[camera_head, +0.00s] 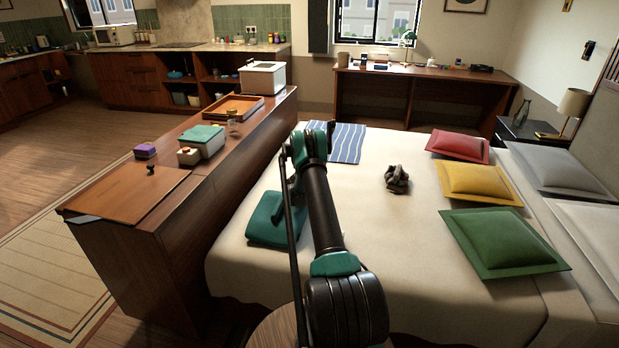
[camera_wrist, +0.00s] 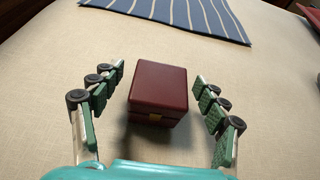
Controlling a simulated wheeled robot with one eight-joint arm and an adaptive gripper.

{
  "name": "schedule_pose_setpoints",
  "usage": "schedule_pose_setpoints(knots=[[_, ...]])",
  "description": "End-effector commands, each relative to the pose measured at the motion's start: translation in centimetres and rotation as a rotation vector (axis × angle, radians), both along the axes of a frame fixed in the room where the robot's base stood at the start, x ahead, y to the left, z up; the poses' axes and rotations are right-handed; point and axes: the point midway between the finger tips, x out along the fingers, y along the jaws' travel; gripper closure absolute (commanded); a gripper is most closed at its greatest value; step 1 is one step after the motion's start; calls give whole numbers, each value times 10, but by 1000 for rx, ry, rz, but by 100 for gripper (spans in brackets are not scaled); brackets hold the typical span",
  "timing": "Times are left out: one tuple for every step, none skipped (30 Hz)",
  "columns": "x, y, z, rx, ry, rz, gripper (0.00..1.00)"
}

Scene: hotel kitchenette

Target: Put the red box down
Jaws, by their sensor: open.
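The red box (camera_wrist: 157,93), dark red with a small gold clasp on its front, sits upright on the cream bedspread in the wrist view. My gripper (camera_wrist: 161,84) is open around it, with one green-padded finger on each side and visible gaps between fingers and box. In the head view my arm reaches over the bed and hides the box. My gripper's fingers cannot be made out there either.
A blue striped cloth (camera_head: 345,142) lies on the bed (camera_head: 390,240) beyond the box. A folded teal cloth (camera_head: 266,219), a grey crumpled thing (camera_head: 397,180) and several cushions lie around. A long wooden counter (camera_head: 182,228) borders the bed's left side.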

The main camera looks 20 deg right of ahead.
Motion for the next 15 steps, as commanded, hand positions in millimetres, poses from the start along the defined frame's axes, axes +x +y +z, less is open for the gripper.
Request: schedule_pose_setpoints(knots=[[0, 0, 0, 0, 0, 0, 26], [0, 0, 0, 0, 0, 0, 26], [0, 0, 0, 0, 0, 0, 26], [0, 0, 0, 0, 0, 0, 30], [0, 0, 0, 0, 0, 0, 33], [0, 0, 0, 0, 0, 0, 38], [0, 0, 0, 0, 0, 0, 42], [0, 0, 0, 0, 0, 0, 46], [0, 0, 0, 0, 0, 0, 51], [0, 0, 0, 0, 0, 0, 54], [0, 0, 0, 0, 0, 0, 58], [0, 0, 0, 0, 0, 0, 63], [0, 0, 0, 0, 0, 0, 67], [0, 0, 0, 0, 0, 0, 71], [0, 0, 0, 0, 0, 0, 76]])
